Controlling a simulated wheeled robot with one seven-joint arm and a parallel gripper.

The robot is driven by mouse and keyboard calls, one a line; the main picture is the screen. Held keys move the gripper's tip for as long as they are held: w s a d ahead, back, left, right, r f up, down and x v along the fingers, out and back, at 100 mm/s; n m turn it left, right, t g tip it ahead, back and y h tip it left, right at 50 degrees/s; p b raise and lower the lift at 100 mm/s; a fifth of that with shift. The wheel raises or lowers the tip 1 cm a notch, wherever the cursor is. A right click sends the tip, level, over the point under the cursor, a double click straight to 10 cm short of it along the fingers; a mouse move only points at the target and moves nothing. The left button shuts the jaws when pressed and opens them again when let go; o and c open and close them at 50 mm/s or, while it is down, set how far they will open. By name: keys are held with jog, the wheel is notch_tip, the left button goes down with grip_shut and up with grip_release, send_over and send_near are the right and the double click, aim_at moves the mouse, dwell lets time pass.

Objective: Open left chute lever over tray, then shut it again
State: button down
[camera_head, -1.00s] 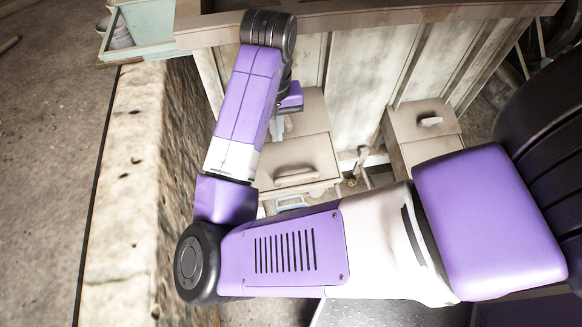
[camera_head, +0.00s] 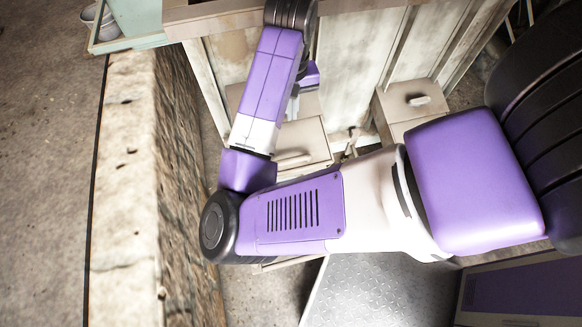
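The left chute (camera_head: 313,139) is a beige box on the front of a pale wooden hopper. Its lever (camera_head: 293,159) is a light bar on the front part of the box, just right of my arm's wrist link. My arm covers the left part of this chute. My gripper (camera_head: 296,104) is mostly hidden behind my forearm, above the left chute's upper part. Its fingertips cannot be made out, nor whether it touches anything. No tray is clearly visible below the chute; my arm covers that area.
A second chute (camera_head: 402,109) with its own handle (camera_head: 419,101) stands to the right. A thick stone wall (camera_head: 125,200) runs along the left. A green box (camera_head: 135,22) sits at upper left. A metal floor plate (camera_head: 375,290) lies below my arm.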

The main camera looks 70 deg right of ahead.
jog(key=shift+s+d+r, duration=0.1)
jog(key=shift+d+r, duration=0.05)
jog(key=shift+d, duration=0.35)
notch_tip(320, 180, up, 6)
jog(key=p, duration=0.7)
